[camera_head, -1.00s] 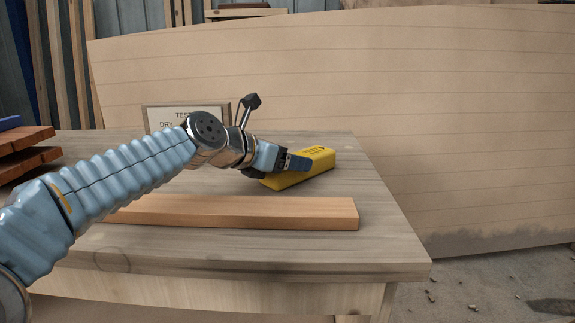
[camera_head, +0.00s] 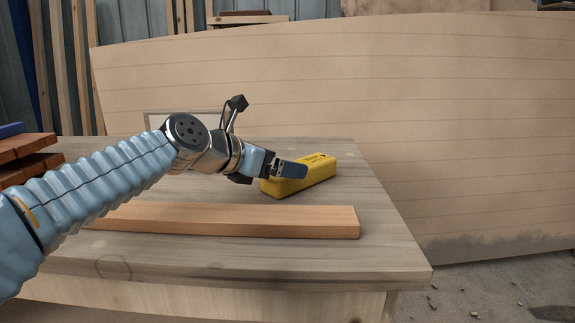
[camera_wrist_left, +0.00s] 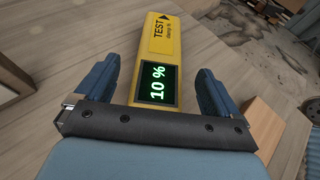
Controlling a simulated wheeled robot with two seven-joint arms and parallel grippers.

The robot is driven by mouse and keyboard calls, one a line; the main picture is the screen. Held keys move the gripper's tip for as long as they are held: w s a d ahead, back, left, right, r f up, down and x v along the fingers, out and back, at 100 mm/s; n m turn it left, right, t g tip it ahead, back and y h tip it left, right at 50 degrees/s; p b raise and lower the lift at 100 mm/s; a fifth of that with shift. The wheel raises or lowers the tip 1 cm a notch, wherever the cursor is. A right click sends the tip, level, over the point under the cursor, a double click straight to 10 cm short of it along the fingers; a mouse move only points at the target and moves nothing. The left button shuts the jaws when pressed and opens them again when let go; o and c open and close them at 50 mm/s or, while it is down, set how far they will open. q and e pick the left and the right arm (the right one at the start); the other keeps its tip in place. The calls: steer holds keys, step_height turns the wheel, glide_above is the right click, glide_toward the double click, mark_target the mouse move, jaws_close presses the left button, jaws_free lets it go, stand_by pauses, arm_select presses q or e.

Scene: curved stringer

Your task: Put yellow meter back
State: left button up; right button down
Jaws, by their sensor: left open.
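The yellow meter (camera_head: 318,172) lies on the workbench, behind the long wooden board (camera_head: 225,219). In the left wrist view the meter (camera_wrist_left: 170,42) shows a dark screen reading "10 %" and a "TEST" label. In the head view a finger hides part of the meter. My right gripper is not in view.
The grey workbench (camera_head: 400,245) has free room at its right side. A framed sign (camera_head: 150,119) stands at the back, mostly hidden by my arm. Reddish-brown boards (camera_head: 28,146) are stacked at the left. A large wooden panel (camera_head: 450,120) stands behind the bench.

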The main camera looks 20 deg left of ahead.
arm_select(q)
steer(key=v, duration=0.8)
steer(key=shift+s+a+r+p, duration=0.15)
steer(key=shift+s+p, duration=0.15)
